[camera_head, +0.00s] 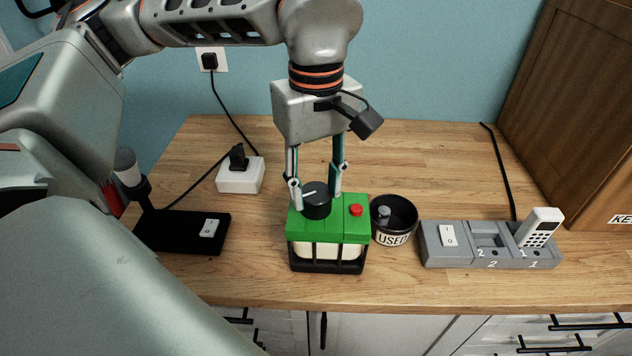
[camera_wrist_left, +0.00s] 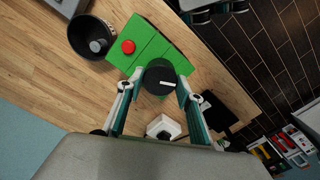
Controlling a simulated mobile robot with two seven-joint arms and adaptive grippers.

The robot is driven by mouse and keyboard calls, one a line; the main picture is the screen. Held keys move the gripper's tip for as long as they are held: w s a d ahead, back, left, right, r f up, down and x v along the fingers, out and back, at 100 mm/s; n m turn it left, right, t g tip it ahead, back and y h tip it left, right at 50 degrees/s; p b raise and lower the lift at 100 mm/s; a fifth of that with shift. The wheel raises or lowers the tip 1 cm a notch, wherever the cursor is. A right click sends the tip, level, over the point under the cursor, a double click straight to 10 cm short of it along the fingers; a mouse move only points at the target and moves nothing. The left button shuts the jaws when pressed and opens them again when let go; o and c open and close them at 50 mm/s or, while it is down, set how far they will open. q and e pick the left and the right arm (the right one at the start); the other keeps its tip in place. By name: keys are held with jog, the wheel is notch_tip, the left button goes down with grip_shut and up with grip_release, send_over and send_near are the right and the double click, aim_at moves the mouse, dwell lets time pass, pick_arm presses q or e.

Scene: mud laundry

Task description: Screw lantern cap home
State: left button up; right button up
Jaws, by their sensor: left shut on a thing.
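The lantern is a box with a green top (camera_head: 344,228), a pale body and a black frame. It stands upright on the wooden counter. Its round black cap (camera_head: 317,203) with a white line sits at the left part of the top. A red button (camera_head: 356,210) is to the cap's right. My left gripper (camera_head: 316,190) reaches down from above, shut on the cap with one finger on either side. The wrist view shows the cap (camera_wrist_left: 159,77) between the fingertips, over the green top (camera_wrist_left: 150,50). The cap's underside is hidden. My right gripper is not in view.
A black bowl marked USED (camera_head: 394,238) stands close to the lantern's right, with a small grey piece inside. A grey dock (camera_head: 470,258) with a white remote (camera_head: 540,227) is further right. A white socket block (camera_head: 240,176) and black switch base (camera_head: 180,234) are left. The back counter is clear.

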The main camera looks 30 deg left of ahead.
pick_arm(q)
jog(key=shift+r+m+p, duration=0.15)
jog(key=shift+m+p, duration=0.4)
jog(key=shift+m, duration=0.75)
jog(key=shift+m+p, duration=1.05)
jog(key=shift+m, duration=0.45)
